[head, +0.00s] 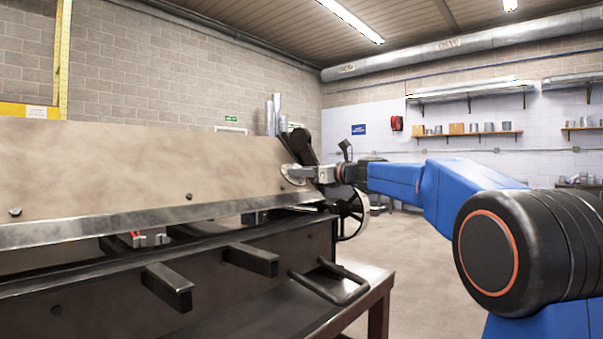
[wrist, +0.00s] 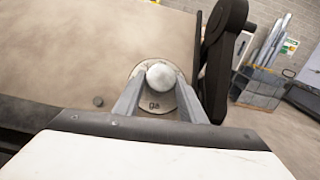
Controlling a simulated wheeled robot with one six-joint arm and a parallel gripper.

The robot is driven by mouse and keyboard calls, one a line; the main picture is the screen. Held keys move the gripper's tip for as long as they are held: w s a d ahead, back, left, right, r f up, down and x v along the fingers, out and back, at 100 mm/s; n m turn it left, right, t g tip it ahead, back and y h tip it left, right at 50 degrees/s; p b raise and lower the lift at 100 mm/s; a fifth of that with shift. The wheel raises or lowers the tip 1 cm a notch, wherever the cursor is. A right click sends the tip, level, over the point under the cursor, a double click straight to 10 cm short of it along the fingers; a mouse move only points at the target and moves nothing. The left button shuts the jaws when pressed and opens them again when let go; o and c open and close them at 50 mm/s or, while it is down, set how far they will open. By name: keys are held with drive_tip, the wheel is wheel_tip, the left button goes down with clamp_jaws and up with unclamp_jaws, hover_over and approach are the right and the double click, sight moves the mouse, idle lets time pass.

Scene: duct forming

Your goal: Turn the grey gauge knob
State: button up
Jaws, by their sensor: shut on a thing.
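The grey gauge knob (wrist: 160,75) is a round, pale grey ball-like knob in the wrist view. It sits on a round plate (wrist: 155,101) with the letters "ga" visible on it, fixed to the beige machine panel. My gripper (wrist: 160,88) has one finger on each side of the knob and is shut on it. In the head view my gripper (head: 308,173) reaches the right end of the panel, and the knob is mostly hidden there by the fingers.
The large beige machine panel (head: 150,170) fills the left. A dark lever arm (wrist: 222,55) stands close right of the knob. A handwheel (head: 354,213) is below my wrist. Black bars (head: 168,287) jut from the machine's front. Open floor lies to the right.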

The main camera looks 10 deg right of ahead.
drive_tip(key=n+g+y, duration=0.2)
drive_tip(key=n, duration=0.1)
drive_tip(key=n+g, duration=0.1)
drive_tip(key=n, duration=0.1)
drive_tip(key=shift+w+d+y, duration=0.3)
drive_tip(key=shift+y, duration=0.1)
drive_tip(key=n+g, duration=0.1)
drive_tip(key=n+g+y, duration=0.1)
drive_tip(key=n, duration=0.1)
drive_tip(key=n+g, duration=0.1)
drive_tip(key=n, duration=0.1)
drive_tip(key=shift+w+d+g, duration=0.15)
drive_tip(key=shift+w+g, duration=0.1)
drive_tip(key=shift+g, duration=0.05)
drive_tip(key=shift+w+r+n+g, duration=0.1)
drive_tip(key=shift+r+n+g, duration=0.05)
drive_tip(key=shift+n+g, duration=1.25)
drive_tip(key=shift+w+r+n+g, duration=0.15)
drive_tip(key=shift+n+g, duration=0.85)
drive_tip(key=shift+n, duration=0.8)
drive_tip(key=shift+n+g, duration=0.3)
drive_tip(key=shift+n, duration=0.1)
drive_tip(key=o, duration=1.1)
drive_tip(key=shift+s+d+r, duration=0.1)
